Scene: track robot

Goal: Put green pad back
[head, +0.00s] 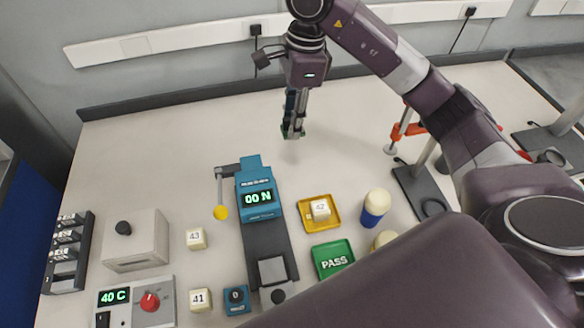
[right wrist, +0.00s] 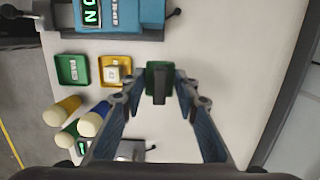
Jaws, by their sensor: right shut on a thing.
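My right gripper (head: 293,131) is over the back middle of the table, pointing down. It is shut on a small green pad. In the right wrist view, the green pad (right wrist: 151,69) shows at the fingertips (right wrist: 158,88), with a dark upright grip on it between the two fingers. In the head view only a little green shows at the tips, and the fingers hide most of the pad. I cannot tell if the pad touches the table. My left gripper is not in view.
A blue tester (head: 257,182) reading 00 N stands front-left of the gripper. A yellow tray (head: 305,222) holds block 42, and a green PASS tray (head: 333,258) is nearer. A blue-and-cream cylinder (head: 375,208) and a red clamp (head: 404,128) stand right. Table around the gripper is clear.

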